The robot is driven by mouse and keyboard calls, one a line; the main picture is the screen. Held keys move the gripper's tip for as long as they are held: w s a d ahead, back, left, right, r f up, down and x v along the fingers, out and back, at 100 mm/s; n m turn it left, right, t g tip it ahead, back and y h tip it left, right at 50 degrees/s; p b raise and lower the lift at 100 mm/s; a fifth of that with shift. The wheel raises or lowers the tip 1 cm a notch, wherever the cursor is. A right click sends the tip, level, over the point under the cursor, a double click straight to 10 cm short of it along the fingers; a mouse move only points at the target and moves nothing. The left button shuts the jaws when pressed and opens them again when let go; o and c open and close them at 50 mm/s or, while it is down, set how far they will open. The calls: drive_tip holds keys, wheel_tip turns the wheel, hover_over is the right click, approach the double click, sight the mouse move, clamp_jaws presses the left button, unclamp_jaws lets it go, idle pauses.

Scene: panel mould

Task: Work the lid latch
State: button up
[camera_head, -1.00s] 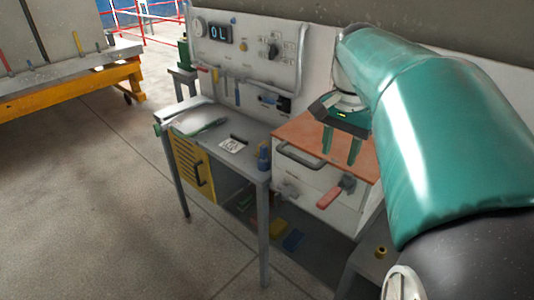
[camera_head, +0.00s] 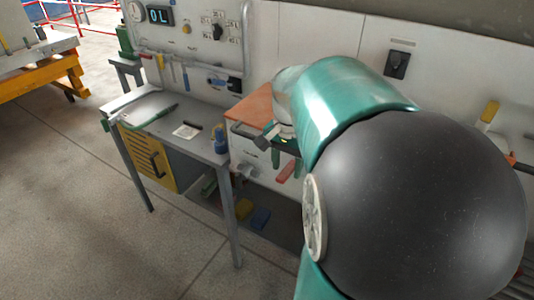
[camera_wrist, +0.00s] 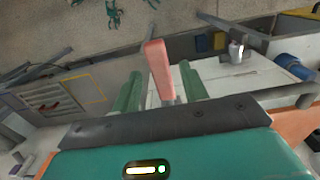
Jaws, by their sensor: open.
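The lid latch shows as a red handle (camera_head: 286,172) on the front of a white box (camera_head: 245,150) with an orange-brown top (camera_head: 254,102). In the wrist view the red handle (camera_wrist: 159,70) appears between the two green fingers of my gripper (camera_wrist: 161,78). My gripper is open, with a gap visible on each side of the handle. In the head view my gripper (camera_head: 287,160) is at the box front beside the handle, partly hidden by my arm. Whether a finger touches the handle I cannot tell.
A grey bench (camera_head: 165,118) with a yellow cabinet (camera_head: 147,158) below stands left of the box. A blue bottle (camera_head: 221,141) stands on its near corner. A tool panel (camera_head: 190,45) rises behind. The floor at front left is clear. My arm hides much of the right.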

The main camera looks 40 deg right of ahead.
drive_tip(key=shift+f, duration=0.45)
clamp_jaws()
